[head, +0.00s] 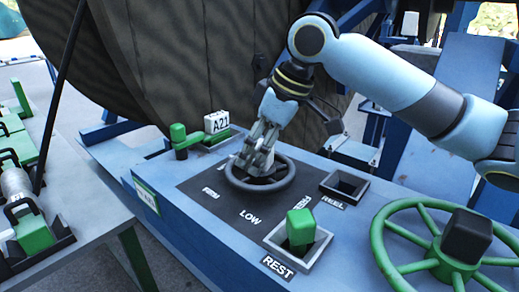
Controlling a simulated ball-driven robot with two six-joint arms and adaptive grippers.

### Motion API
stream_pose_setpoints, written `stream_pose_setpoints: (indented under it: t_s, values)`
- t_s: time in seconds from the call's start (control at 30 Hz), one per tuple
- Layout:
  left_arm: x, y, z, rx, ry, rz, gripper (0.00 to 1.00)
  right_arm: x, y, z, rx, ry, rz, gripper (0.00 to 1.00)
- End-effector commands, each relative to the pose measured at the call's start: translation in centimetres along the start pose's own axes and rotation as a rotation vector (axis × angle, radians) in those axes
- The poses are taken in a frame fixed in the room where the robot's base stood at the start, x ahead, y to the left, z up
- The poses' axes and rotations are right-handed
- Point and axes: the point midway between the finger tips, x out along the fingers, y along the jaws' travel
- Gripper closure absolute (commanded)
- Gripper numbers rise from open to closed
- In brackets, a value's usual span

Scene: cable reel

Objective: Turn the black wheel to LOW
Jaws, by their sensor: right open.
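The black wheel (286,181) lies flat on a dark panel of the blue bench in the head view. The word LOW (250,216) is printed on the panel in front of it, on the near side. My right gripper (256,165) points down over the wheel's middle, with its fingers apart at the hub and spokes. It hides the back of the wheel, and I cannot tell whether the fingers touch it. No pointer showing the wheel's setting can be made out. My left gripper is not in view.
A green block (301,227) stands in the REST socket, near an empty REEL socket (344,187). A green handwheel (396,232) is at the right. A green lever (179,140) and an A21 tag (216,122) stand behind left. A large wooden reel (170,60) rises behind.

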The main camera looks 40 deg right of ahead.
Motion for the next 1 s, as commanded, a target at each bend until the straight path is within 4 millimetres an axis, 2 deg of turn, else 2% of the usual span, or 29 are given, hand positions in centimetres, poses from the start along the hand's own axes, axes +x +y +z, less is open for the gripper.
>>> stream_pose_setpoints:
  t_s: [0.17, 0.67, 1.0]
  values:
    - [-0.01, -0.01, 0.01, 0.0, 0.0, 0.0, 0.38, -0.02, 0.01, -0.01, 0.0, 0.0, 0.0, 0.35]
    - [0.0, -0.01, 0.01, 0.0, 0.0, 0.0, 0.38, -0.03, 0.0, 0.0, 0.0, 0.0, 0.0, 1.0]
    - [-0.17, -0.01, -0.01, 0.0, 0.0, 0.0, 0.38, -0.07, 0.01, -0.01, -0.014, 0.0, -0.006, 1.0]
